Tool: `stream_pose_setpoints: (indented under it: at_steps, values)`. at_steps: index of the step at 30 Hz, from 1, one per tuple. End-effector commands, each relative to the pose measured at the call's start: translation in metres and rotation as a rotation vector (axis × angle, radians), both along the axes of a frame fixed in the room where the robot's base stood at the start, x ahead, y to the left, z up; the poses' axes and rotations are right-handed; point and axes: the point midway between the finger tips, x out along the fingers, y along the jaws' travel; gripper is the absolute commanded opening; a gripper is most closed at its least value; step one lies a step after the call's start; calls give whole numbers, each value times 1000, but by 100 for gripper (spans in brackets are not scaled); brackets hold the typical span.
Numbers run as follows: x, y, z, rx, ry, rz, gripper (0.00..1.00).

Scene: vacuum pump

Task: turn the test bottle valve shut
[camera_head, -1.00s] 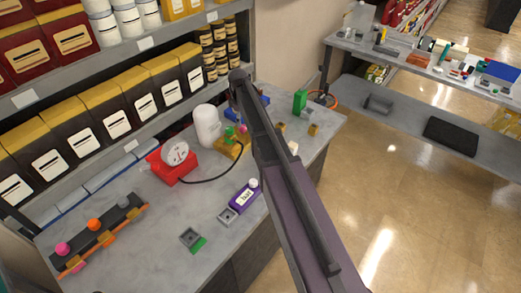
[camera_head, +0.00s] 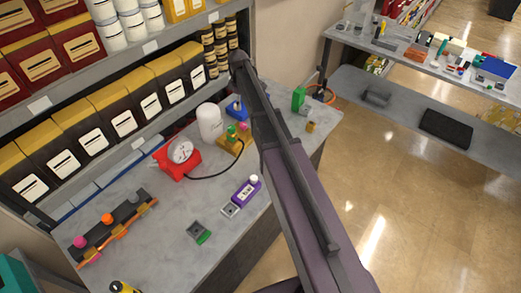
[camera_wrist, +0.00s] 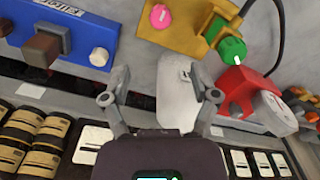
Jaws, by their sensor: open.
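A white bottle (camera_head: 209,122) stands at the back of the bench. It also shows in the wrist view (camera_wrist: 176,92), between and beyond my fingertips. Beside it is a yellow block (camera_head: 229,146) with a green knob (camera_head: 231,130) and a pink knob (camera_head: 243,126). In the wrist view the green knob (camera_wrist: 232,50) is right of my fingers and the pink knob (camera_wrist: 160,16) is above them. I cannot tell which knob belongs to the bottle. My gripper (camera_wrist: 160,97) is open, with nothing between its fingers. My arm hides it in the head view.
A red gauge unit (camera_head: 178,158) with a black cable is left of the yellow block. A blue block (camera_wrist: 50,38) with a white knob is left in the wrist view. Boxes and jars (camera_head: 220,45) fill the rear shelves.

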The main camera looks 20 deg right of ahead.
Motion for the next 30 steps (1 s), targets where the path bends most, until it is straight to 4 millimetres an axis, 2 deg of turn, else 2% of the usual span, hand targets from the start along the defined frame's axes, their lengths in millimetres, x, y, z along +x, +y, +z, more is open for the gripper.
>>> stream_pose_setpoints:
  at_steps: [1, 4, 7, 30]
  values:
    - [0, 0, 9, 0, 0, 0, 77]
    - [0, 0, 17, 0, 0, 0, 77]
    - [-18, 0, 10, 0, 0, -49, 77]
    - [-126, 0, 1, -1, 0, -447, 77]
